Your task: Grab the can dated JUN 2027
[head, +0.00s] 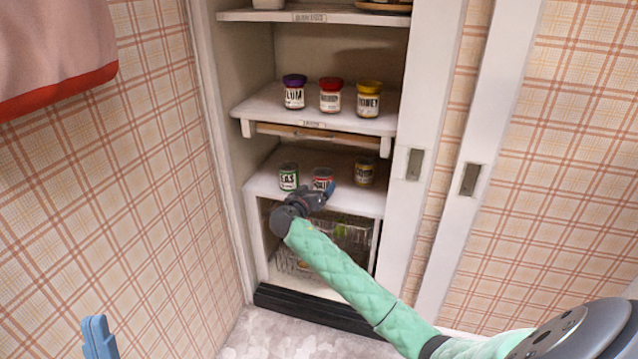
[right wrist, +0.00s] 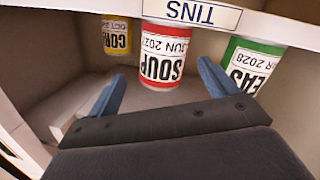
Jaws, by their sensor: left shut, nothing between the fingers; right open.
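The red soup can (right wrist: 166,60) reads JUN 2027 in the right wrist view, where the picture is upside down. In the head view the soup can (head: 323,178) stands upright on the lower shelf, between the green peas can (head: 288,177) and the yellow corn can (head: 365,172). The peas can (right wrist: 250,68) reads 2028; the corn can (right wrist: 116,37) reads OCT, its year cut off. My right gripper (head: 324,190) is open at the shelf's front edge, its fingers spread toward either side of the soup can, not closed on it. My left gripper (head: 98,338) is shut and empty at the bottom left.
A shelf edge label (right wrist: 191,13) reads TINS. The shelf above (head: 330,122) holds jars with purple, red and yellow lids. A wire basket (head: 348,234) sits below the tins. The cupboard's left wall and the white sliding door (head: 425,140) bound the opening.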

